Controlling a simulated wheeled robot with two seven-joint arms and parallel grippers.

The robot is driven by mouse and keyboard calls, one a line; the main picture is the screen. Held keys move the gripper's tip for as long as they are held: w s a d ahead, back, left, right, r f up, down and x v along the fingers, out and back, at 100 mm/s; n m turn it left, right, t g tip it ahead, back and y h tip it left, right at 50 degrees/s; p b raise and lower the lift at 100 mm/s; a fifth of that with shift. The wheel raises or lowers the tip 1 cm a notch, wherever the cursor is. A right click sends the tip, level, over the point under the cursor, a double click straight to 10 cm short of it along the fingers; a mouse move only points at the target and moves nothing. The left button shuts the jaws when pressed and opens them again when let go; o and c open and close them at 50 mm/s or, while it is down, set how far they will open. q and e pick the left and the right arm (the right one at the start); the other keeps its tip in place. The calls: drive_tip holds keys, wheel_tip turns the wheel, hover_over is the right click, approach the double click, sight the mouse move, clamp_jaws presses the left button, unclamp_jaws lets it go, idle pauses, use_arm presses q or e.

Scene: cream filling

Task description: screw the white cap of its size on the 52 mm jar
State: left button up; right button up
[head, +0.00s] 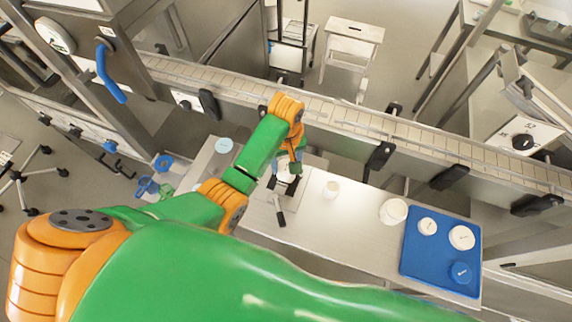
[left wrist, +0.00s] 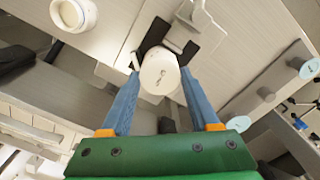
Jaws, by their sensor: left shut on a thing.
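My left gripper (left wrist: 160,82) is shut on a white round cap (left wrist: 160,73) with a small dark mark on its top, one blue finger on each side. It is over a black-jawed holder (left wrist: 182,45) on the bench; the holder also shows in the head view (head: 281,196). Whether the cap touches a jar is hidden by the cap. In the head view my left gripper (head: 289,166) is partly covered by its own arm. White caps (head: 427,226) (head: 461,237) and a blue cap (head: 460,272) lie on the blue tray (head: 413,262). My right gripper is not in view.
An open white jar (head: 332,189) and a larger white one (head: 393,211) stand on the bench (head: 335,230) to the right of the holder. A light-blue disc (head: 223,145) is to the left. A conveyor (head: 350,117) runs behind the bench.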

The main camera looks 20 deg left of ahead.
use_arm(q)
drive_tip(key=shift+m, duration=0.7)
drive_tip(key=shift+m, duration=2.3)
clamp_jaws()
drive_tip(key=m, duration=0.3)
drive_tip(key=shift+m, duration=0.4)
drive_tip(key=o, duration=0.9)
unclamp_jaws()
drive_tip(key=shift+m, duration=0.9)
drive_tip(key=o, duration=0.5)
drive_tip(key=shift+c, duration=0.2)
